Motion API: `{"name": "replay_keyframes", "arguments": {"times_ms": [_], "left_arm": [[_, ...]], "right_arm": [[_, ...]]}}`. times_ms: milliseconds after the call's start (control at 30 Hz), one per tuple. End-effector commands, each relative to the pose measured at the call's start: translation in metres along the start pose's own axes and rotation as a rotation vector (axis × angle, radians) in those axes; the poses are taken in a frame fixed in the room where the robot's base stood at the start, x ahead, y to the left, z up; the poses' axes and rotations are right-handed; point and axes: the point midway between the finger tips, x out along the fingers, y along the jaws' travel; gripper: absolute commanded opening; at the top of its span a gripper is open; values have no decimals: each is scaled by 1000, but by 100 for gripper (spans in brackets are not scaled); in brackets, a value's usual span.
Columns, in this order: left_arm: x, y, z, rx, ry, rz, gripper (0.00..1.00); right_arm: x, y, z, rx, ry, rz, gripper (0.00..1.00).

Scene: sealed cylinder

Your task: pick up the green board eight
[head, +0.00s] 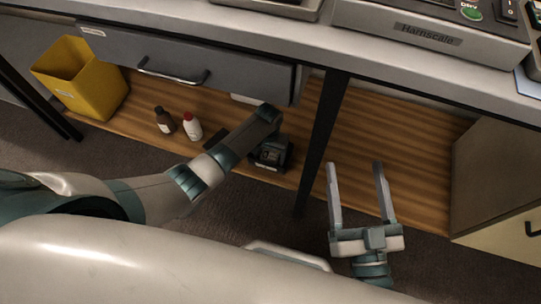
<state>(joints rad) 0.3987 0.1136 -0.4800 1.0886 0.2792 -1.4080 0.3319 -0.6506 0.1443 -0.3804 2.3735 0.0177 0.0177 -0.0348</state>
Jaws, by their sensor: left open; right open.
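I cannot make out a green board eight anywhere in the head view. My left arm reaches in from the left, and my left gripper (270,154) is at the end of it, over the wooden lower shelf below the drawer. It is small and dark here, and its fingers are hard to make out. My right gripper (356,168) is in front of the right part of the shelf, with two long fingers spread apart and nothing between them.
A grey worktop (270,38) carries a Harnscale device (425,38). Below are a closed drawer (190,62), a table leg (322,140) and a wooden shelf (405,140). A yellow bin (85,80), brown bottle (164,121) and white red-capped bottle (192,128) stand left. A cabinet (495,190) stands right.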

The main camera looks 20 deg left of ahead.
Motion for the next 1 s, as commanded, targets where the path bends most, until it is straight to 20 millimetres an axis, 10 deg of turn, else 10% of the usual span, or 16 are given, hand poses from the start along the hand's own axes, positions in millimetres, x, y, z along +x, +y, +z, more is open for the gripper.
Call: {"name": "replay_keyframes", "arguments": {"times_ms": [233,433,1000], "left_arm": [[0,0,0,0,0,0,70],[0,0,0,0,0,0,25],[-10,0,0,0,1,0,25]], "right_arm": [[0,0,0,0,0,0,69],[0,0,0,0,0,1,69],[0,4,12,3,-73,6,69]]}}
